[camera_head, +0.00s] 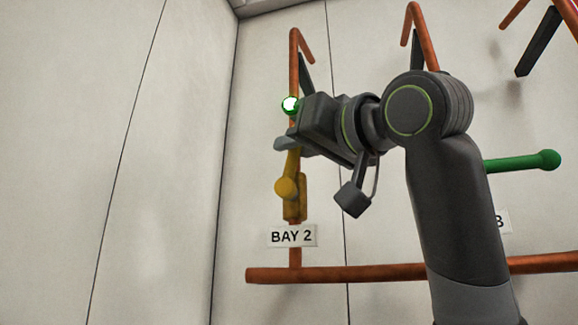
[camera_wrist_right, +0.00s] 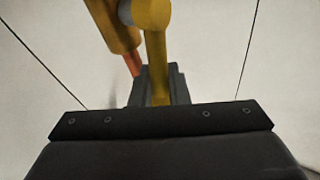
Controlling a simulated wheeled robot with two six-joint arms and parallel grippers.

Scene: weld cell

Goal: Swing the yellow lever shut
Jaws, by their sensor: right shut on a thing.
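The yellow lever (camera_head: 291,164) stands nearly upright, in line with the orange pipe, rising from a round yellow pivot (camera_head: 286,188) on the yellow valve body (camera_head: 298,208) above the BAY 2 label. My right gripper (camera_head: 285,144) comes in from the right and is shut on the upper part of the lever. In the right wrist view the lever (camera_wrist_right: 157,70) runs down between the dark fingers (camera_wrist_right: 157,88), which hide its end. The valve body (camera_wrist_right: 117,28) shows there at the upper left. My left gripper is not in view.
A round green-rimmed indicator (camera_head: 290,105) sits on the pipe just above my gripper. An orange horizontal pipe (camera_head: 320,275) runs below. A green lever (camera_head: 525,162) and more orange pipes are at the right, partly behind my arm. The left wall is bare.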

